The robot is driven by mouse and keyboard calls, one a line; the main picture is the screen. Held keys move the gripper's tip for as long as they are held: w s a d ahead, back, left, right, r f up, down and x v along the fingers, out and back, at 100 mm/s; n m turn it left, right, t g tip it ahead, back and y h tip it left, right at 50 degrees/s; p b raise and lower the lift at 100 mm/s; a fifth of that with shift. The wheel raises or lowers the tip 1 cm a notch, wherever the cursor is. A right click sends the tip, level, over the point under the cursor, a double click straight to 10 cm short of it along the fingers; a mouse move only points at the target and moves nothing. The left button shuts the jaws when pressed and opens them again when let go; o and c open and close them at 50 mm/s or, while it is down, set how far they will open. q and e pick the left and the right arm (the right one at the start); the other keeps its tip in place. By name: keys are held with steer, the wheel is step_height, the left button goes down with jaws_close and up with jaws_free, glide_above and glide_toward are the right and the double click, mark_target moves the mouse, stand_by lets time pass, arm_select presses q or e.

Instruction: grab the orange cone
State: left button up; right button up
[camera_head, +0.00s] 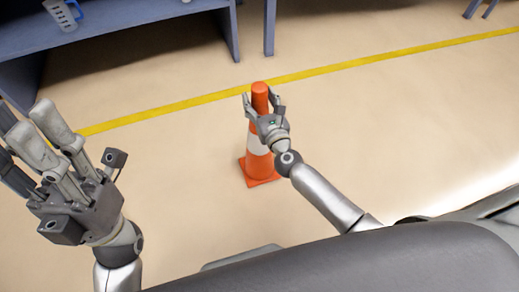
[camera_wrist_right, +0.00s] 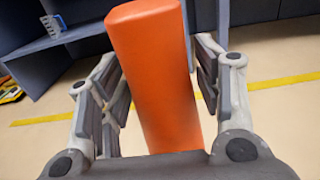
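The orange cone (camera_head: 259,165) with a white band stands upright on the floor in the middle of the head view. My right gripper (camera_head: 262,98) is around the cone's top, with a finger on each side. In the right wrist view the cone's orange top (camera_wrist_right: 155,70) fills the space between the fingers, leaning a little in the picture. The fingers of the right gripper (camera_wrist_right: 165,85) look spread, with small gaps beside the cone; firm contact does not show. My left gripper (camera_head: 28,125) is raised at the left, away from the cone, empty, its fingers appearing apart.
A blue-grey table (camera_head: 120,14) stands at the upper left, with a blue-and-white item (camera_head: 62,13) on it. A yellow line (camera_head: 340,66) crosses the floor behind the cone. The floor around the cone is clear. A yellow object (camera_wrist_right: 8,90) shows at the wrist view's left edge.

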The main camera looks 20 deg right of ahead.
jaws_close()
steer(key=shift+r, duration=0.1)
